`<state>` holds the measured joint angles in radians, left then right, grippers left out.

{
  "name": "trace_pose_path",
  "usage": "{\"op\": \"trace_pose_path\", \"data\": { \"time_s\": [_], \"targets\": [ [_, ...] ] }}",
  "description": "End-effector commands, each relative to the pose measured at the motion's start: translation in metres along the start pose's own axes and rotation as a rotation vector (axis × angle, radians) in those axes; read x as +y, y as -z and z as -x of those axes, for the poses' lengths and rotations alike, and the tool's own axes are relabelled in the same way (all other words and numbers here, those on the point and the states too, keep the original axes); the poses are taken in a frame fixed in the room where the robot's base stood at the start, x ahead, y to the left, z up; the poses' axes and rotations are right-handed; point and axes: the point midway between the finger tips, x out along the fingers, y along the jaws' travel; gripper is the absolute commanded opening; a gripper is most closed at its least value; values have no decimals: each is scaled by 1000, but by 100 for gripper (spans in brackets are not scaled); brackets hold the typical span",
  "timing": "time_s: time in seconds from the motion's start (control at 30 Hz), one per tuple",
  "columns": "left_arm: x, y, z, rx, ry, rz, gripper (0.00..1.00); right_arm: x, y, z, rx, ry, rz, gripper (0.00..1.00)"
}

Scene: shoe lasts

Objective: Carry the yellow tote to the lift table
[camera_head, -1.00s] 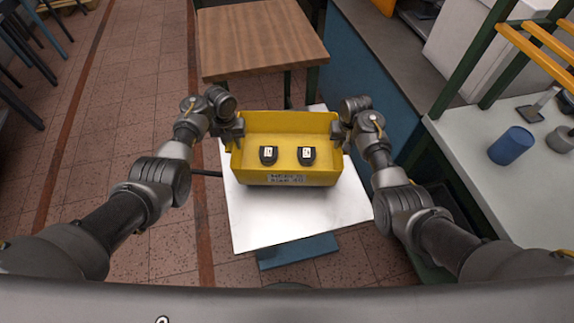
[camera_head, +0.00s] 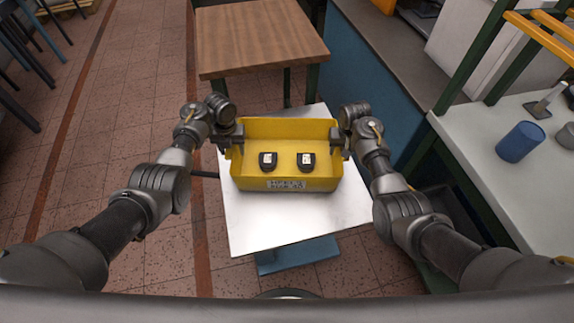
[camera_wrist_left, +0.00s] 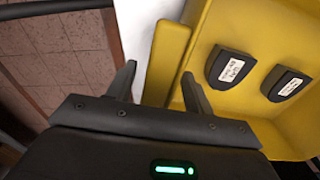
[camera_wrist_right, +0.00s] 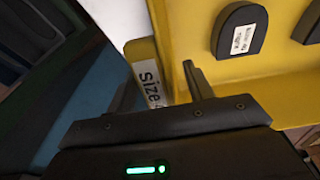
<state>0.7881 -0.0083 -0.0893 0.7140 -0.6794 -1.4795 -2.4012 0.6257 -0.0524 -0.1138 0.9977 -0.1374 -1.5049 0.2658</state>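The yellow tote (camera_head: 250,183) is upright over the white lift table top (camera_head: 290,222) and looks set down on it, though its underside is hidden. Two dark shoe lasts (camera_head: 268,161) (camera_head: 306,162) with white labels lie inside. My left gripper (camera_head: 232,140) is at the tote's left end. In the left wrist view its fingers (camera_wrist_left: 158,88) stand apart on either side of a yellow end lip, with a gap showing. My right gripper (camera_head: 338,139) is at the right end. In the right wrist view its fingers (camera_wrist_right: 160,88) straddle the labelled lip, also with a gap.
A wooden table (camera_head: 258,38) stands beyond the lift table. A blue-sided counter (camera_head: 365,70) runs at the back right. A bench at right holds a blue cup (camera_head: 520,141). Tiled floor (camera_head: 120,110) on the left is open.

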Motion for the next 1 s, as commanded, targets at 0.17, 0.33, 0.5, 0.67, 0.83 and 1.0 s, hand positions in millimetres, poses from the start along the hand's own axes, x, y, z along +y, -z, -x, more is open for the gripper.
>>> {"op": "trace_pose_path", "data": {
  "time_s": [0.17, 0.33, 0.5, 0.67, 0.83, 1.0],
  "targets": [
    [0, 0, 2, 0, 1, -1, 52, 0, 0, 0, 0, 0, -1, 52],
    [0, -1, 23, -3, 4, 1, 52, 1, 0, 0, 0, 0, -2, 52],
    [-2, -1, 60, -4, 5, 0, 52, 1, 0, 0, 1, 0, -2, 52],
    [-2, -1, 91, -3, 5, 1, 52, 1, 0, 0, 1, 0, -2, 52],
    [-1, 0, 112, -3, 2, 0, 52, 1, 0, 0, 1, 0, -2, 52],
    [0, 0, 120, 0, 0, 1, 52, 1, 0, 0, 1, 0, -2, 52]
  ]
}}
